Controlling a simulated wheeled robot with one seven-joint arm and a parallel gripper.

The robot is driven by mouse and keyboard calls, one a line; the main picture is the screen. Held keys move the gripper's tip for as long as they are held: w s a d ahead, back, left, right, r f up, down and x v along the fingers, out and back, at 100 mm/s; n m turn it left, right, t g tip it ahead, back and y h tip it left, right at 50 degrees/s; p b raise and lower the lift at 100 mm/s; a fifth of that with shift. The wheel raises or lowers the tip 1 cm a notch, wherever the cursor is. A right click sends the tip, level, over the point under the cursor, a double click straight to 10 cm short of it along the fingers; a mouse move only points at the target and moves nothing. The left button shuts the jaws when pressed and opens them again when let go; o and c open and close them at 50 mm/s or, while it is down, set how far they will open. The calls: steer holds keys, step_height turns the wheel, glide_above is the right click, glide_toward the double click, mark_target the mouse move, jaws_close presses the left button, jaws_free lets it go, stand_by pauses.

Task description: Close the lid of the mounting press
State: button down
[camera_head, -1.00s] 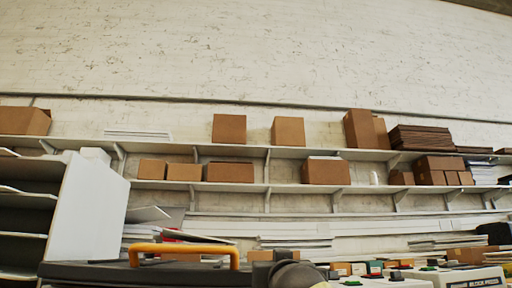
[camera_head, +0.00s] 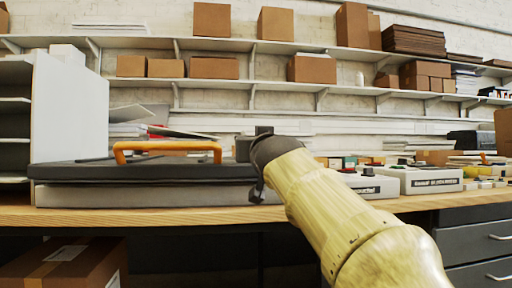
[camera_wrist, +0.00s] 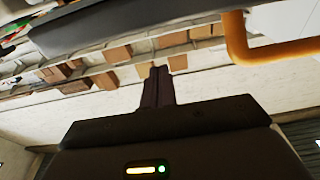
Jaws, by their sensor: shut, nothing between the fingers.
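The mounting press stands on the wooden bench in the head view. Its dark flat lid (camera_head: 90,173), with an orange handle (camera_head: 167,148), lies level or nearly level over the grey base (camera_head: 130,196). I cannot tell whether it is fully closed. The handle also shows large at the upper right of the wrist view (camera_wrist: 238,40). My gripper (camera_wrist: 159,72) is shut and empty, its dark fingers together, apart from the handle in that view. In the head view my wrist is just right of the handle by the lid's right end; the fingertips are not clear there.
The wooden bench top (camera_head: 230,214) has a narrow clear strip in front of the press. White labelled devices (camera_head: 430,180) stand to the right. A white shelf rack (camera_head: 70,115) stands left. Wall shelves with brown boxes (camera_head: 312,69) run behind. A cardboard box (camera_head: 65,265) is under the bench.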

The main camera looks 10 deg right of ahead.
steer(key=s+f+b, duration=0.3)
steer(key=s+b, duration=0.1)
steer(key=s, duration=0.5)
steer(key=shift+a, duration=0.35)
steer(key=shift+s+f, duration=0.1)
